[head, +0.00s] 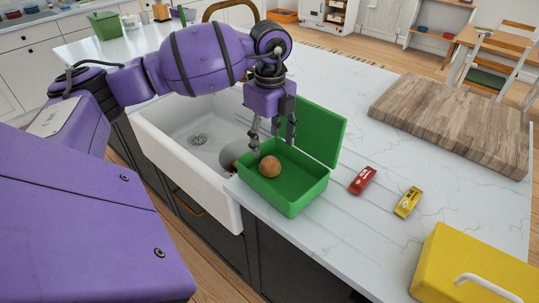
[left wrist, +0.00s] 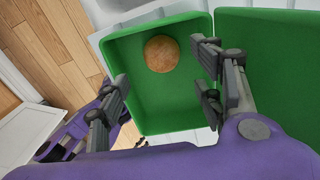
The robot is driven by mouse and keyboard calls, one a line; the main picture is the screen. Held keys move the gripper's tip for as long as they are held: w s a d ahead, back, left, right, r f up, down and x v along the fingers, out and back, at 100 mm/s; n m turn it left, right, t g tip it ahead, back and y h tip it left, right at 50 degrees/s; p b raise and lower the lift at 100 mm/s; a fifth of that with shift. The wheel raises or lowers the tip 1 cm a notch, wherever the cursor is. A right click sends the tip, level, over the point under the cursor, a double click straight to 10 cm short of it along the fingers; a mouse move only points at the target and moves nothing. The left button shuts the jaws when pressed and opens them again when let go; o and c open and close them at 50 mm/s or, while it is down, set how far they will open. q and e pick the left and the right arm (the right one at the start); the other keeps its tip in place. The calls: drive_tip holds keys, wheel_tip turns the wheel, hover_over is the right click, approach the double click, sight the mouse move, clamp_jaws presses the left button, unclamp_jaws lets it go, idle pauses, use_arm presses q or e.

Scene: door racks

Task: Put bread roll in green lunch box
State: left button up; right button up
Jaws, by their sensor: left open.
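The green lunch box (head: 301,196) stands open on the white counter, its lid (head: 323,134) raised at the back. The round brown bread roll (head: 270,166) lies inside the box, near its left end. My left gripper (head: 273,145) is open and empty above the box, its fingers apart. In the left wrist view, the roll (left wrist: 161,54) rests on the box floor beyond the open fingers of the left gripper (left wrist: 163,93), not between them. My right gripper is in neither view.
A white sink (head: 180,150) lies left of the box. A red packet (head: 363,180) and a yellow packet (head: 408,201) lie to its right. A yellow box with a white handle (head: 465,262) stands at lower right, and a wooden board (head: 455,120) lies at upper right.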

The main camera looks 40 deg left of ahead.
sight(269, 160)
use_arm(q)
drive_tip(key=shift+r, duration=2.3)
